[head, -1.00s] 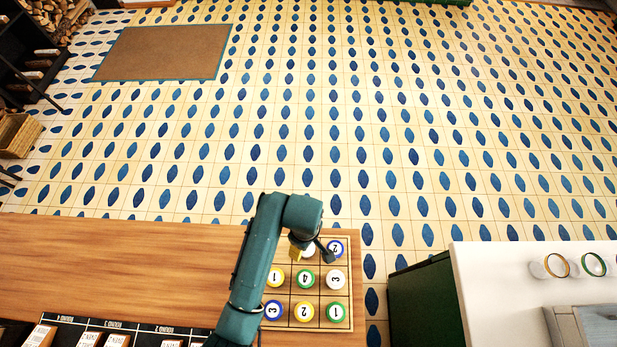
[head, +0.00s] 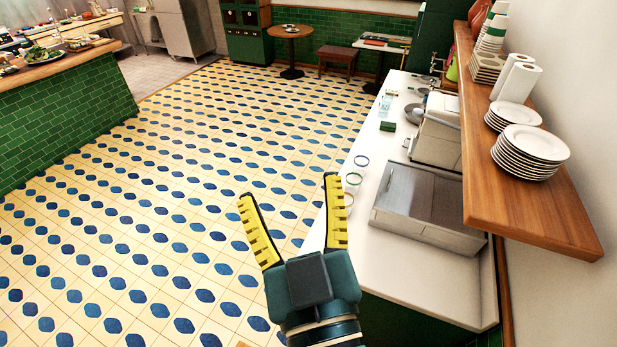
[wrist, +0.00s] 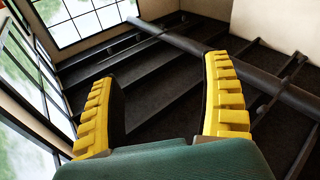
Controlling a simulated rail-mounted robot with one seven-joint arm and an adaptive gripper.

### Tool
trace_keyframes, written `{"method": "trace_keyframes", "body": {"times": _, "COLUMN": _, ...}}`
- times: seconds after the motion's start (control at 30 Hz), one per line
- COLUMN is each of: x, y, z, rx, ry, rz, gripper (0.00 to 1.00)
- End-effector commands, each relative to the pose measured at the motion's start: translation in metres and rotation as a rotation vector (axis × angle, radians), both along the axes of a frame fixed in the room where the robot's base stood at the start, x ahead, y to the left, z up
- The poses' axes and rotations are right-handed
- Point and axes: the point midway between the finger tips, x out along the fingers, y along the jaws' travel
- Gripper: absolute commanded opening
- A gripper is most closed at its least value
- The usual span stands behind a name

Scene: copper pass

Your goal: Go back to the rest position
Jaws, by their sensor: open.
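My gripper (head: 292,207) is raised upright in the lower middle of the head view, its two yellow ridged fingers spread wide with nothing between them. In the wrist view my gripper (wrist: 160,88) also shows open and empty. It points up toward a dark ceiling (wrist: 165,70) with beams and a window (wrist: 85,20). It touches nothing that I can see.
To the right a white counter (head: 440,275) holds a metal box-like unit (head: 428,205) and several coloured rings (head: 353,179). Above it a wooden shelf (head: 540,205) carries stacked plates (head: 530,150). A green-tiled counter (head: 65,115) stands at far left. The patterned floor (head: 150,215) is clear.

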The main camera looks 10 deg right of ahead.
Motion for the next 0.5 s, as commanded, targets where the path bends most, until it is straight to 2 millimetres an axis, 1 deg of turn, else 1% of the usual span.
{"method": "trace_keyframes", "body": {"times": 0.03, "x": -0.016, "y": -0.017, "z": 0.025, "rx": 0.052, "ry": -0.081, "rz": -0.024, "gripper": 0.80}}
{"method": "trace_keyframes", "body": {"times": 0.1, "x": -0.031, "y": -0.029, "z": 0.046, "rx": 0.102, "ry": -0.157, "rz": -0.037, "gripper": 0.80}}
{"method": "trace_keyframes", "body": {"times": 0.13, "x": -0.035, "y": -0.032, "z": 0.052, "rx": 0.117, "ry": -0.176, "rz": -0.038, "gripper": 0.80}}
{"method": "trace_keyframes", "body": {"times": 0.23, "x": -0.041, "y": -0.035, "z": 0.058, "rx": 0.134, "ry": -0.201, "rz": -0.040, "gripper": 0.80}}
{"method": "trace_keyframes", "body": {"times": 0.47, "x": -0.040, "y": -0.034, "z": 0.057, "rx": 0.132, "ry": -0.197, "rz": -0.039, "gripper": 0.80}}
{"method": "trace_keyframes", "body": {"times": 0.5, "x": -0.040, "y": -0.034, "z": 0.064, "rx": 0.133, "ry": -0.197, "rz": -0.038, "gripper": 0.80}}
